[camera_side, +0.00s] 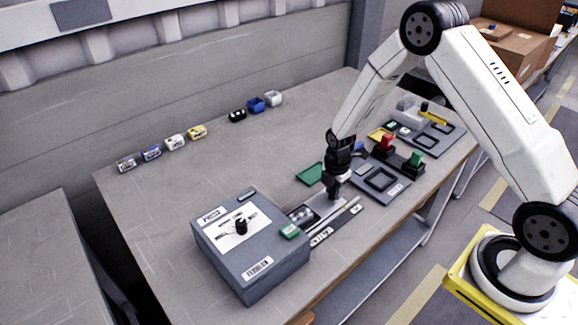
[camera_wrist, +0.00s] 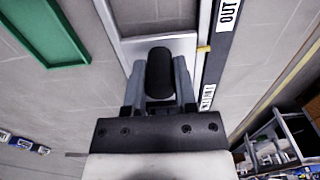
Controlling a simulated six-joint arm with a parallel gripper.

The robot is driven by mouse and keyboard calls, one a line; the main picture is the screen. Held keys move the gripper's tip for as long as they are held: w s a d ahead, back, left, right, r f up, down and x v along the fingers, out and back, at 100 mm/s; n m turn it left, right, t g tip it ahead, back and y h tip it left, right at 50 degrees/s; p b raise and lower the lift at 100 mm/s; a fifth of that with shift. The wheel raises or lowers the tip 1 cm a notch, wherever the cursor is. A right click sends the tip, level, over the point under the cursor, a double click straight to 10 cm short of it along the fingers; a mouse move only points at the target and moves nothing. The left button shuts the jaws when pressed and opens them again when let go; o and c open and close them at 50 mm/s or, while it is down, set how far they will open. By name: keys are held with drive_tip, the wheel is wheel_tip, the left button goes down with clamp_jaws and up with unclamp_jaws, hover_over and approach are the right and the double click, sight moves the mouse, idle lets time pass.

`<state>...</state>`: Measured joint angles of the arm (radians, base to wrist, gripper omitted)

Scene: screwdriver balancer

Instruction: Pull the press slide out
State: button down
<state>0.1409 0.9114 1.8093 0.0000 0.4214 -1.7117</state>
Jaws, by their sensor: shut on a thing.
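The press is a grey box (camera_side: 250,245) with a white top panel and a black knob, at the left front of the table. Its light grey slide (camera_side: 318,208) sticks out of its right side, and the slide's plate (camera_wrist: 182,44) also shows in the wrist view. My gripper (camera_side: 331,196) is at the slide's outer end. In the wrist view my gripper (camera_wrist: 160,90) is shut on the slide's black handle (camera_wrist: 159,68). A small yellow pointer (camera_wrist: 204,48) beside the slide lies between the OUT label (camera_wrist: 229,14) and another label (camera_wrist: 207,97). The press is not seen in the wrist view.
A green tray (camera_side: 310,173) lies just behind the slide and shows in the wrist view (camera_wrist: 46,30). Several small bins (camera_side: 257,104) line the back.

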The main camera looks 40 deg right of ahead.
drive_tip(key=shift+w+d, duration=0.1)
drive_tip(key=shift+d, duration=1.55)
drive_tip(key=shift+c, duration=1.6)
unclamp_jaws()
wheel_tip(320, 180, up, 7)
